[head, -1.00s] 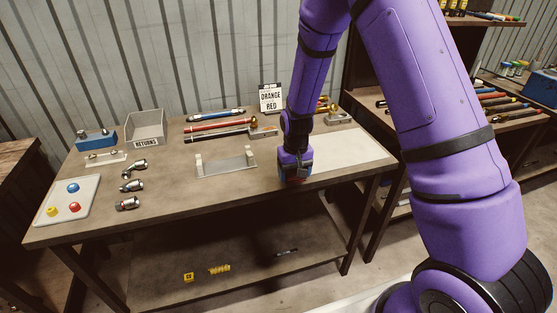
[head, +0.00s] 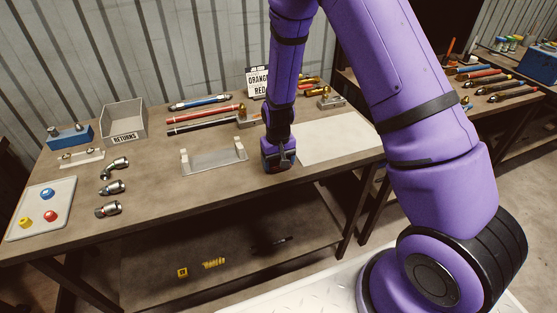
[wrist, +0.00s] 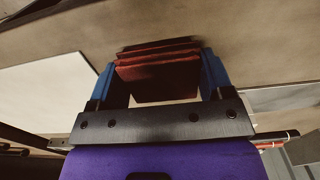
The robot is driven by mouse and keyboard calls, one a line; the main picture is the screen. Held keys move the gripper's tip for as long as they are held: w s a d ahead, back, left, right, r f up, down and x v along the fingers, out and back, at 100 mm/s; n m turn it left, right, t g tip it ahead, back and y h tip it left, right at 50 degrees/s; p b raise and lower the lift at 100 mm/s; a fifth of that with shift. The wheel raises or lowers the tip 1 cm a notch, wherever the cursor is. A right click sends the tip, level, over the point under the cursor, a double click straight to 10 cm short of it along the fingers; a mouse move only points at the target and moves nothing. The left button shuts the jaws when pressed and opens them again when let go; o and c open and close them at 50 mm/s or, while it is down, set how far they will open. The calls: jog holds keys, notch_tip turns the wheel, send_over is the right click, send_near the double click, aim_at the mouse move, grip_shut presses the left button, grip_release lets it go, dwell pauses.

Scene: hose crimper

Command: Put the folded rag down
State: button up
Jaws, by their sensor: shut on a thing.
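The folded rag (wrist: 158,78) is dark red with stacked layers. In the wrist view it sits between the two blue fingers of my gripper (wrist: 160,66), which is shut on it. In the head view my gripper (head: 277,162) points down low over the wooden bench (head: 150,215), between the clear rack and the white mat. The rag is hidden behind my gripper there. I cannot tell whether the rag touches the bench top.
The clear rack (head: 215,162) stands left of my gripper, and the flat white mat (head: 340,142) lies right. Hoses (head: 205,118) lie behind. A returns bin (head: 122,125), metal fittings (head: 112,187) and a button panel (head: 42,208) are farther left. Bare bench lies in front of the rack.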

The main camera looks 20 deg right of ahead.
jog(key=shift+f, duration=0.2)
jog(key=o, duration=0.8)
jog(key=shift+r, duration=0.1)
notch_tip(320, 180, up, 12)
jog(key=r, duration=0.1)
notch_tip(320, 180, up, 9)
jog(key=t, duration=0.1)
send_over(278, 162)
jog(key=s+d, duration=0.2)
jog(key=s, duration=0.1)
jog(key=s+d+r+t, duration=0.1)
jog(key=s+d+r, duration=0.1)
jog(key=s+r, duration=0.6)
jog(key=shift+s+d+r+t, duration=0.55)
jog(key=shift+s+r, duration=1.25)
jog(key=shift+s, duration=1.1)
jog(key=shift+s+d+r+t, duration=0.5)
jog(key=shift+s+r, duration=1.3)
jog(key=shift+s, duration=1.1)
jog(key=shift+s+d+r+t, duration=0.55)
jog(key=shift+s+r, duration=1.25)
jog(key=shift+s, duration=1.1)
